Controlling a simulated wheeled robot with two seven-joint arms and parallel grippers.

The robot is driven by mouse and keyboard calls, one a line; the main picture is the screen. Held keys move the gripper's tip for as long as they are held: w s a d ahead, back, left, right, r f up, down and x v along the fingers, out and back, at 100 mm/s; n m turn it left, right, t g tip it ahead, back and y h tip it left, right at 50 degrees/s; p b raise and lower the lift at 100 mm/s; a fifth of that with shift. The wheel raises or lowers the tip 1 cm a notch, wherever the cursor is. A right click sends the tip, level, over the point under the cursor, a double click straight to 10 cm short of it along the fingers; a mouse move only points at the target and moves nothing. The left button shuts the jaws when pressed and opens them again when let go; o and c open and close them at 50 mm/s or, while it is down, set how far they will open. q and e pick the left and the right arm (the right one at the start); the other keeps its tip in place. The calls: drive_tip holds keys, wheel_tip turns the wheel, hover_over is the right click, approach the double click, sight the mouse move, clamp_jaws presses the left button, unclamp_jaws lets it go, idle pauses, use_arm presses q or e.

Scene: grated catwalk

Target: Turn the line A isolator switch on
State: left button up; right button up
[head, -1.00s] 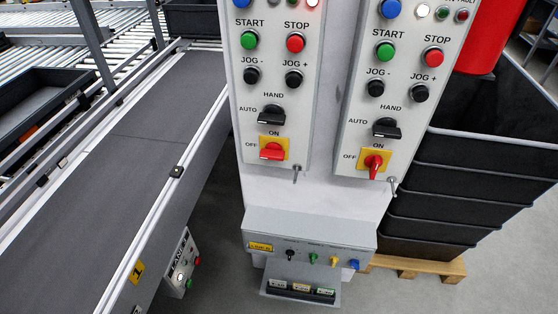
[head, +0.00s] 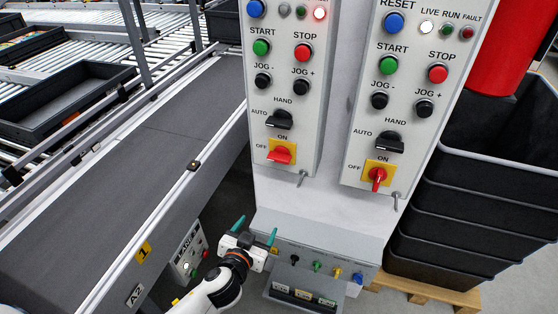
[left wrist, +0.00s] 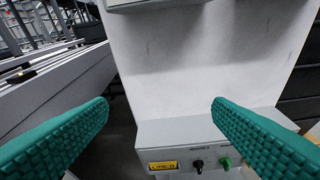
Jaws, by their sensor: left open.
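Two grey control panels stand side by side, each with a red isolator switch on a yellow plate; no line name is readable on either. The left panel's isolator (head: 280,155) has its handle lying sideways, towards OFF. The right panel's isolator (head: 377,177) has its handle roughly upright, towards ON. My left gripper (head: 255,231) is open and empty, below and left of the left isolator and apart from it. In the left wrist view its green fingers (left wrist: 160,103) are spread, with the bare cabinet front beyond and neither isolator showing. My right gripper is out of view.
A lower box (head: 340,262) with several coloured connectors juts out under the panels. A conveyor (head: 130,165) runs along the left, with a small button box (head: 187,253) on its side. Stacked black crates (head: 455,215) stand on a pallet at the right.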

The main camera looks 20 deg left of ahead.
sight(278, 160)
use_arm(q)
wheel_tip(278, 160, up, 15)
drive_tip(key=d+n+t, duration=0.1)
drive_tip(key=d+t, duration=0.1)
drive_tip(key=t, duration=0.2)
drive_tip(key=shift+h, duration=0.3)
drive_tip(key=w+p, duration=0.2)
drive_tip(key=w, duration=0.9)
drive_tip(key=shift+d+p, duration=0.15)
drive_tip(key=shift+p, duration=0.2)
drive_tip(key=c, duration=1)
